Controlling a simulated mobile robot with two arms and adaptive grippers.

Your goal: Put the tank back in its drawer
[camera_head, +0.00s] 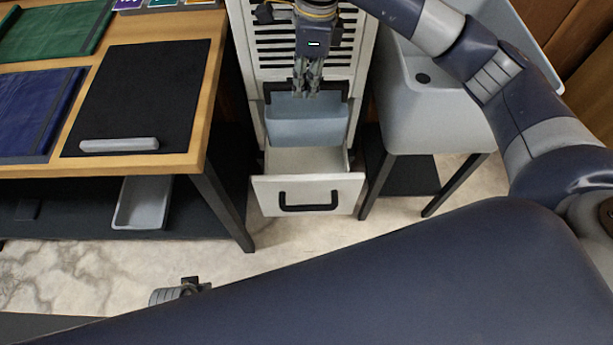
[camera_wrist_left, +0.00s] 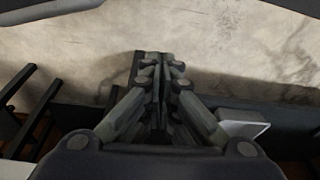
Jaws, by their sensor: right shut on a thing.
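The tank (camera_head: 305,128), a blue-grey open bin, hangs upright at the front of a white louvred cabinet (camera_head: 350,65). My right gripper (camera_head: 306,93) comes down from above and is shut on it near its top; a dark bar runs behind the fingers. Below the tank, the drawer (camera_head: 262,190), with white front and black handle, stands pulled out, its floor showing empty. Whether the tank's base touches the drawer is unclear. My left gripper (camera_wrist_left: 160,62) shows in the left wrist view with fingers together and nothing between them, far from the tank.
A wooden table (camera_head: 190,95) with a black mat (camera_head: 140,75) stands to the left, a grey tray (camera_head: 143,203) on its lower shelf. A grey sink (camera_head: 430,110) on dark legs stands close on the right. The floor before the drawer is clear.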

